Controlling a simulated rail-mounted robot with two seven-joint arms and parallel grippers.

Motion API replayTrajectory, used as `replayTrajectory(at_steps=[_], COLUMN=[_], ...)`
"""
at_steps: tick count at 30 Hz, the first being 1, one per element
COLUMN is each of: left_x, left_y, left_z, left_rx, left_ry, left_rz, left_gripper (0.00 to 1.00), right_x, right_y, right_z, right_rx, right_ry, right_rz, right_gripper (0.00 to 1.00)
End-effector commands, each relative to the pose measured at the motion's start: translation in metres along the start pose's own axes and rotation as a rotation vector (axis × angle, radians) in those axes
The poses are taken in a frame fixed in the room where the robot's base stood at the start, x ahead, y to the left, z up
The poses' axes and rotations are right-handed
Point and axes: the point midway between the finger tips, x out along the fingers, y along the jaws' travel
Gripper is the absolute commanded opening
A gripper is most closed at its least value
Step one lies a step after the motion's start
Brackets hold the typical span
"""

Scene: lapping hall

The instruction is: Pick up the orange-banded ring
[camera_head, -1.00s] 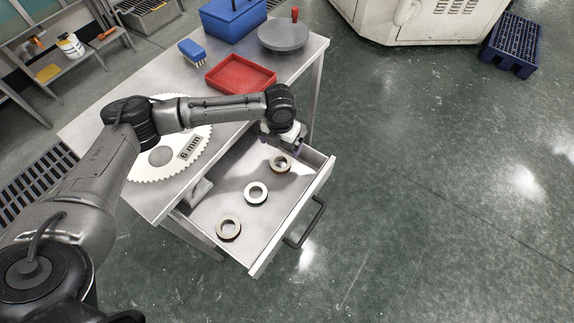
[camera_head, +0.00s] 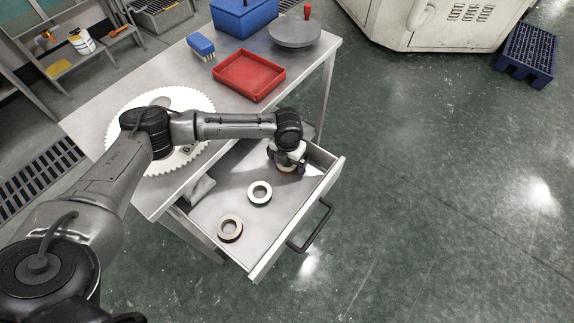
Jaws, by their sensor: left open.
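The orange-banded ring (camera_head: 287,171) lies in the open drawer (camera_head: 254,267), near its far right end. It is mostly hidden under my left gripper (camera_head: 286,164), and a little orange shows at its lower edge. My left gripper points down over this ring with its fingers open, one to each side. I cannot tell if the fingers touch it. A pale ring (camera_head: 251,197) lies in the middle of the drawer. A brownish-grey ring (camera_head: 221,233) lies nearer the front left. My right gripper is out of view.
The drawer's handle (camera_head: 318,228) faces the open floor at right. On the bench are a toothed white disc (camera_head: 113,133), a red tray (camera_head: 247,91), a blue brush (camera_head: 201,45), a blue box (camera_head: 243,20) and a grey round plate (camera_head: 295,36).

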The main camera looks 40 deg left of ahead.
Motion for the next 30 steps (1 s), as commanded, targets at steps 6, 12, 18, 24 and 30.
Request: replayTrajectory(at_steps=[6,12,18,24,30], left_x=[0.0060,0.0058,0.0058,0.0058,0.0053], left_y=[0.0003,0.0001,0.0001,0.0000,0.0000], left_z=[0.0001,0.0000,-0.0001,-0.0001,0.0002], left_rx=[0.000,0.000,0.000,0.000,-0.001], left_ry=[0.000,0.000,0.000,0.000,-0.001], left_rz=[0.001,0.000,0.000,0.000,0.000], left_gripper=[1.00,0.88,0.68,0.49,0.43], right_x=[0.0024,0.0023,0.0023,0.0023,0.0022], right_y=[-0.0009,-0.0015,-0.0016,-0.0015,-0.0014], right_z=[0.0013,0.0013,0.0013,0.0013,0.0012], right_rx=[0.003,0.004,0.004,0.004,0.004], right_ry=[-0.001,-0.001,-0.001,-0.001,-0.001], right_rz=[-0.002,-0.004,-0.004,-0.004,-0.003], right_gripper=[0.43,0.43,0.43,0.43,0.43])
